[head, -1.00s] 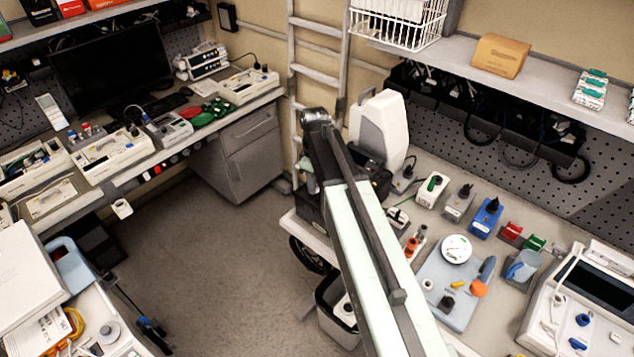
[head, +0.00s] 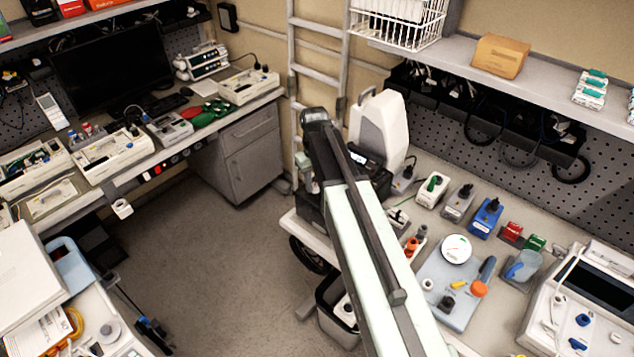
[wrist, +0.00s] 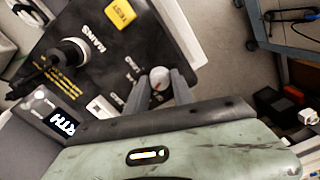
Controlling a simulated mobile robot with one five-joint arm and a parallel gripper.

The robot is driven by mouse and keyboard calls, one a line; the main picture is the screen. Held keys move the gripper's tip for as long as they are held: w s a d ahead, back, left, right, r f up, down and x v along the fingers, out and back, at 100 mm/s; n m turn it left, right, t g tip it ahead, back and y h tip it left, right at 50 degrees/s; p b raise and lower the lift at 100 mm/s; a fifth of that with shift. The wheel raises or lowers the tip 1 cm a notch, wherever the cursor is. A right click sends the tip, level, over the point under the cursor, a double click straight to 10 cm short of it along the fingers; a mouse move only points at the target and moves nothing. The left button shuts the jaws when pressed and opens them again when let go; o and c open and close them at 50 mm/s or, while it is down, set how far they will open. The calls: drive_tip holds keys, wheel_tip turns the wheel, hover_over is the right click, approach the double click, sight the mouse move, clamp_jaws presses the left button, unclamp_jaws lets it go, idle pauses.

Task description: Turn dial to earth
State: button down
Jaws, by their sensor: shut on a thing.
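The black tester (wrist: 100,50) fills the upper left of the wrist view, with "MAINS" lettering, a yellow TEST button (wrist: 120,13) and a plugged-in black plug (wrist: 62,60). My gripper (wrist: 160,88) is shut on the dial, one finger on each side. A small display (wrist: 65,122) shows white letters "RTH"; the rest of the word is cut off or hidden. In the head view the tester (head: 312,207) stands at the bench's left end, partly behind my arm.
A white case (head: 378,125) stands just behind the tester. Several plug boxes, including a blue one (head: 487,217), stand to the right on the bench. A bin (head: 330,290) is below the bench's left end. The floor (head: 215,260) to the left is clear.

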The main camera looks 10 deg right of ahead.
sight(315, 185)
drive_tip(key=shift+w, duration=0.15)
idle(0.3)
drive_tip(key=c, duration=1.1)
unclamp_jaws()
drive_tip(key=shift+f, duration=0.1)
wheel_tip(315, 185, up, 8)
drive_tip(key=p, duration=0.8)
